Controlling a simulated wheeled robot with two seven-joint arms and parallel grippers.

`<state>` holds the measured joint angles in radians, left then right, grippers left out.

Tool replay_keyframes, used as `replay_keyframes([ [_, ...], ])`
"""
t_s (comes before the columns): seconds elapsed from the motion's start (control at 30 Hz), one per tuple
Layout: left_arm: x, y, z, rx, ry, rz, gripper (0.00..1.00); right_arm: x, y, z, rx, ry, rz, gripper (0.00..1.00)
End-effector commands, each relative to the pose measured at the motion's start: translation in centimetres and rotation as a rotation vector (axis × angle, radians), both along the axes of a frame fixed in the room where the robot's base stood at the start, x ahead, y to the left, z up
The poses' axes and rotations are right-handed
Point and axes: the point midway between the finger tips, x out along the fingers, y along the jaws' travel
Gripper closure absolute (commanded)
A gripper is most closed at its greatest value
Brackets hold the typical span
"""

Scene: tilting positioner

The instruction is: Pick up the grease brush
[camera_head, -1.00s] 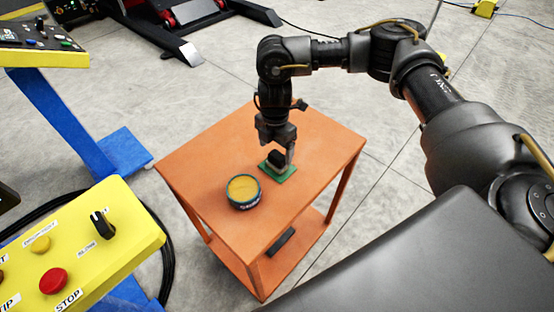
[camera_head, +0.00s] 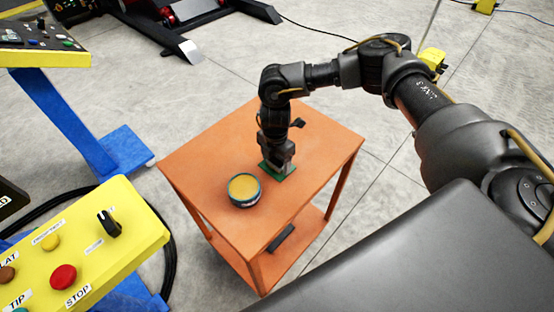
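My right gripper (camera_head: 277,163) points straight down over the green pad (camera_head: 290,174) on the orange cart. A dark block-like thing stood on this pad a second ago and may be the grease brush. The gripper now covers that spot, so I cannot make the brush out or tell whether the fingers are closed on it. An open round tin of yellow grease (camera_head: 243,188) stands on the cart top, left of and nearer than the gripper. My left gripper is out of view.
The orange cart top (camera_head: 215,160) is otherwise clear. A dark bar (camera_head: 281,238) lies on its lower shelf. A yellow control panel (camera_head: 85,245) with buttons and a knob stands at the lower left, near a blue stand (camera_head: 75,125).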

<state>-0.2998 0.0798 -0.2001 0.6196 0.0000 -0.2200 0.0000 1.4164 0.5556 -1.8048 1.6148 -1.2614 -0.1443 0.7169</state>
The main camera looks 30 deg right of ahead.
Motion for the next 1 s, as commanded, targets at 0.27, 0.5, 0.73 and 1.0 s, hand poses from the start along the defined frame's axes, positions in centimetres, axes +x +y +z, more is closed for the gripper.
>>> replay_keyframes([
  [0.27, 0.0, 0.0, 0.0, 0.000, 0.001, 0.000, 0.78, 0.0, 0.0, 0.0, 0.000, 0.000, 0.000, 0.65],
  [0.5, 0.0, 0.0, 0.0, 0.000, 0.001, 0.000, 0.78, 0.0, 0.0, 0.1, 0.000, -0.001, 0.000, 0.67],
  [0.73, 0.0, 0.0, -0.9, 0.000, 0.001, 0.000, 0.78, 0.1, 0.0, 1.1, 0.002, -0.003, 0.000, 0.67],
  [1.0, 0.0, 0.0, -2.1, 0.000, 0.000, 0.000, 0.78, -2.1, 0.9, 5.9, 0.002, -0.006, 0.008, 0.67],
])
